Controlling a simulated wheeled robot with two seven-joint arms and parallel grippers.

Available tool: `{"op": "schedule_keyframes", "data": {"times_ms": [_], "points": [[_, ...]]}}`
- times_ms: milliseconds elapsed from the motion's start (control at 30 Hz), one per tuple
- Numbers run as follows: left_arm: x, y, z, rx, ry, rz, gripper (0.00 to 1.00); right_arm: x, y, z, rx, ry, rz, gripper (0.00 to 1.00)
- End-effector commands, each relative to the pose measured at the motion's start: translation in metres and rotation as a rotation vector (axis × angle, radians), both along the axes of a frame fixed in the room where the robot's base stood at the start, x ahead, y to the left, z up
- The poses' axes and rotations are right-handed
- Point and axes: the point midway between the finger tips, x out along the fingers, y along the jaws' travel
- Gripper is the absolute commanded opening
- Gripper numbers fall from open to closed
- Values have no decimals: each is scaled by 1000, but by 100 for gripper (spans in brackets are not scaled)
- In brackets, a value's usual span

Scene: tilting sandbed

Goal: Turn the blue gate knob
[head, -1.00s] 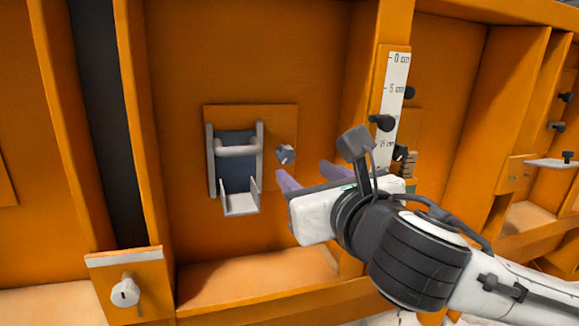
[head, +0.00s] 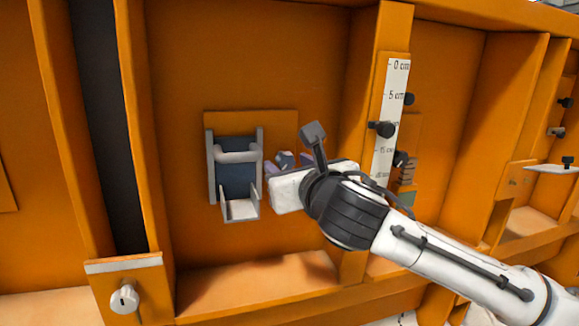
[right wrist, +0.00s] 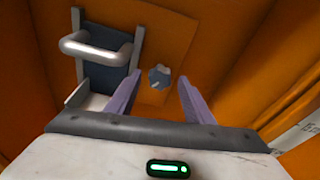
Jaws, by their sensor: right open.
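The blue gate knob (head: 285,158) is a small faceted knob on an orange plate, just right of the gate. In the right wrist view the knob (right wrist: 159,77) shows between the two purple fingers, a little beyond their tips. My right gripper (head: 283,163) is open around the line to the knob, coming from the right; in the right wrist view its fingers (right wrist: 160,82) stand apart with nothing between them. The gate is a blue-grey plate (head: 237,183) with a grey handle (head: 237,156) and side rails. It also shows in the right wrist view (right wrist: 103,76). My left gripper is not in view.
A white scale (head: 391,120) with black knobs is on the post to the right. A white round knob (head: 124,298) is on an orange block at lower left. A sandy ledge (head: 250,285) runs below the gate. Orange ribs bound the bay on both sides.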

Motion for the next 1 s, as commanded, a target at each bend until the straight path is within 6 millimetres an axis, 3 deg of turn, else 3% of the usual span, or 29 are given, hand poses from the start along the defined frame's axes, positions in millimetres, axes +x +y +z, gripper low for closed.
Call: {"op": "schedule_keyframes", "data": {"times_ms": [67, 300, 667, 1000], "points": [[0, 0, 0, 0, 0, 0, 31, 0, 0, 0, 0, 0, 0, 47], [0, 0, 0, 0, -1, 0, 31, 0, 0, 0, 1, 0, 0, 7], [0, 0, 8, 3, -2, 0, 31, 0, 0, 1, 51, 20, 9, 6], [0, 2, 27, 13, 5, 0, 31, 0, 0, 2, 281, 97, 53, 6]]}}
